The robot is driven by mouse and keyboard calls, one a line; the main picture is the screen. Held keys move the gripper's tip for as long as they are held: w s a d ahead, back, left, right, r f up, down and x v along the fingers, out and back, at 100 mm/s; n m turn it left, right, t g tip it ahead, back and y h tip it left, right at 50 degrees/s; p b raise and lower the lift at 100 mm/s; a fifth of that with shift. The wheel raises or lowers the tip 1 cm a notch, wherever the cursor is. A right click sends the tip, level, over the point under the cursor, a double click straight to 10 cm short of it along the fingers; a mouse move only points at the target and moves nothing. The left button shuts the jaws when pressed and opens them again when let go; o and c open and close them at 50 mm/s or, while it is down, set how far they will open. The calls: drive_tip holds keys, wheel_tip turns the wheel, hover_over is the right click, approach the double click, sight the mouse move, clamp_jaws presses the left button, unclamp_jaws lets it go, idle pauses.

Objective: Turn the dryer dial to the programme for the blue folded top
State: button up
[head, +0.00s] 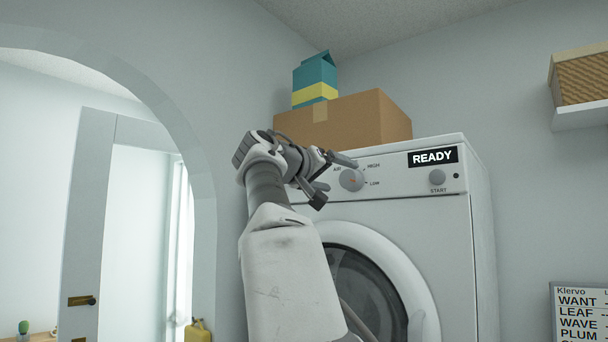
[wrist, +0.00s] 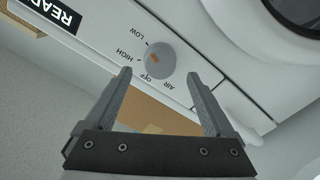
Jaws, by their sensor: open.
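The white dryer (head: 478,250) has a round grey dial (head: 352,180) on its front panel. The dial (wrist: 160,59) also shows in the wrist view with an orange mark; the labels around it read LOW, HIGH, OFF and AIR. I cannot tell exactly which label the mark points to. My gripper (wrist: 160,77) is open and empty, its fingertips apart on either side of the dial's near edge in the picture. In the head view my gripper (head: 334,178) is close by the dial's left side. I do not see a blue folded top.
A READY display (head: 433,157) and a START button (head: 437,177) are on the panel's right. A partly cut-off Klervo chart (head: 577,310) hangs at right.

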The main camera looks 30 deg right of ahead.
drive_tip(key=b+v, duration=0.3)
drive_tip(key=v, duration=1.1)
drive_tip(key=shift+d+f, duration=0.1)
drive_tip(key=shift+d, duration=0.05)
